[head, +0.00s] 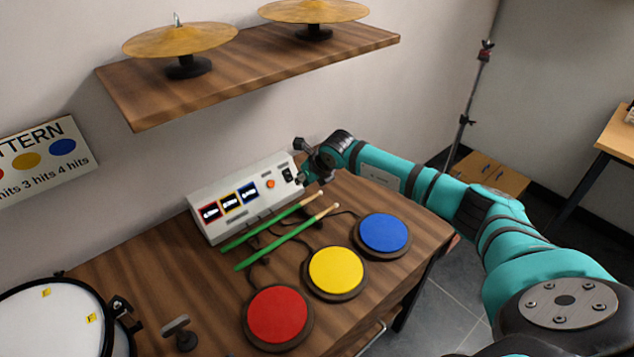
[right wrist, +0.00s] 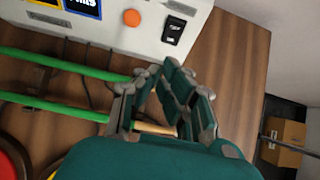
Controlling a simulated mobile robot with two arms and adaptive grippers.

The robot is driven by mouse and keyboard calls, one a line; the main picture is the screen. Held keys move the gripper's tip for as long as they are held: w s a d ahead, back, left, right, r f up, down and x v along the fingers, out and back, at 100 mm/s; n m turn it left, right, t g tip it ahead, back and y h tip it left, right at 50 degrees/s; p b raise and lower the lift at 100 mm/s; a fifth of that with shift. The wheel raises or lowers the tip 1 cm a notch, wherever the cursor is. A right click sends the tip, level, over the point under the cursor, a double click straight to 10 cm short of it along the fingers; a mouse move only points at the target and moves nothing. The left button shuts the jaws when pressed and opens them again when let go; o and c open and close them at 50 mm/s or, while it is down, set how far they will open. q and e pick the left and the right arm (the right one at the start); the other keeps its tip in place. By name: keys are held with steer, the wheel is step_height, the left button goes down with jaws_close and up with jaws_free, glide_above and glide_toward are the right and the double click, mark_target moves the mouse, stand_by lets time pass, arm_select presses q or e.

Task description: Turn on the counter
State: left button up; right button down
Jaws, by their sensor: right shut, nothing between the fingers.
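The counter (head: 240,197) is a white box on the wooden table, with several small displays, an orange button (head: 270,184) and a black rocker switch (head: 288,174) at its right end. In the right wrist view, the switch (right wrist: 174,30) and the orange button (right wrist: 132,18) are at the top, ahead of the fingers. My right gripper (head: 302,163) is at the counter's right end, close to the switch. In the right wrist view, my right gripper (right wrist: 156,78) is shut and empty, with a visible gap before the switch. My left gripper is out of view.
Two green drumsticks (head: 282,225) lie in front of the counter, near my right gripper. Red (head: 277,313), yellow (head: 336,270) and blue (head: 383,232) pads sit on the table. A shelf (head: 240,75) with cymbals hangs above. A drum (head: 50,318) stands lower left.

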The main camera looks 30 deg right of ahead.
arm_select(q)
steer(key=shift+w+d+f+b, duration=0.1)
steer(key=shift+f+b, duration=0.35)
arm_select(e)
steer(key=s+f+v, duration=0.1)
steer(key=v, duration=0.7)
steer(key=shift+s+d, duration=0.2)
steer(key=shift+d, duration=0.15)
steer(key=shift+f, duration=0.15)
